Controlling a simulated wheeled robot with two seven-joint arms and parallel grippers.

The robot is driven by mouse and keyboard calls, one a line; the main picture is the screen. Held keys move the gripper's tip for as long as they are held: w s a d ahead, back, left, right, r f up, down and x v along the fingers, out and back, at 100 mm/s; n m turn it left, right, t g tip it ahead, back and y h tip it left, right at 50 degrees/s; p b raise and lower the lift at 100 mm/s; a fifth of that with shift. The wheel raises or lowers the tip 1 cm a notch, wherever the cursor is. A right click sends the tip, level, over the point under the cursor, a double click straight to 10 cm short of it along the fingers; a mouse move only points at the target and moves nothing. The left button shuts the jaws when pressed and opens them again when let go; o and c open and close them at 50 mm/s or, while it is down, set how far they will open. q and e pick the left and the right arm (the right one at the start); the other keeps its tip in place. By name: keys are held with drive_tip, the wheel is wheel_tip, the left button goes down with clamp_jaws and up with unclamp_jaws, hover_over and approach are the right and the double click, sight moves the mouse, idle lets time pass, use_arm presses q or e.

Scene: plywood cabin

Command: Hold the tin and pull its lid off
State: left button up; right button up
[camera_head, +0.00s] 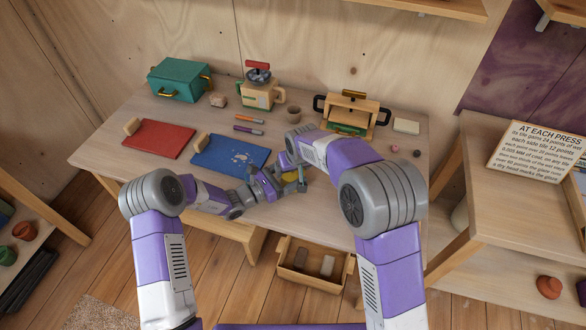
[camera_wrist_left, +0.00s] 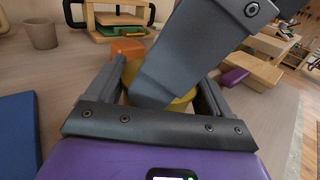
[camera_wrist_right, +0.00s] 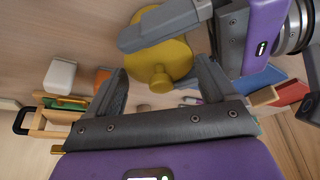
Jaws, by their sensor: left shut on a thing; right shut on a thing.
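The yellow tin (camera_head: 289,178) is mostly hidden between my grippers in the head view. In the left wrist view the tin (camera_wrist_left: 182,104) shows as a yellow curve behind a dark gripper part. My left gripper (camera_head: 270,184) is shut on the tin from the left side, just above the table. The yellow round lid with its small knob (camera_wrist_right: 160,78) faces the camera in the right wrist view. My right gripper (camera_wrist_right: 160,72) comes from above, its fingers on both sides of the lid, shut on it. Whether lid and tin are apart cannot be told.
A blue board (camera_head: 228,155) and a red board (camera_head: 152,139) lie left on the table (camera_head: 330,200). Behind stand a teal box (camera_head: 180,80), a wooden grinder-like box (camera_head: 258,95), a cup (camera_head: 293,112) and a wooden box with black handles (camera_head: 350,112).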

use_arm(q)
drive_tip(key=shift+a+f, duration=0.25)
drive_tip(key=shift+f, duration=0.35)
use_arm(e)
drive_tip(key=shift+a+r, duration=0.25)
drive_tip(key=shift+r, duration=0.4)
clamp_jaws()
use_arm(q)
drive_tip(key=shift+s, duration=0.1)
use_arm(e)
drive_tip(key=shift+f, duration=0.1)
use_arm(q)
drive_tip(key=shift+d+r, duration=0.1)
use_arm(e)
drive_tip(key=shift+d+f, duration=0.1)
drive_tip(key=shift+d, duration=0.1)
drive_tip(key=shift+y, duration=0.4)
drive_tip(key=shift+r+y, duration=0.35)
drive_tip(key=shift+y, duration=0.15)
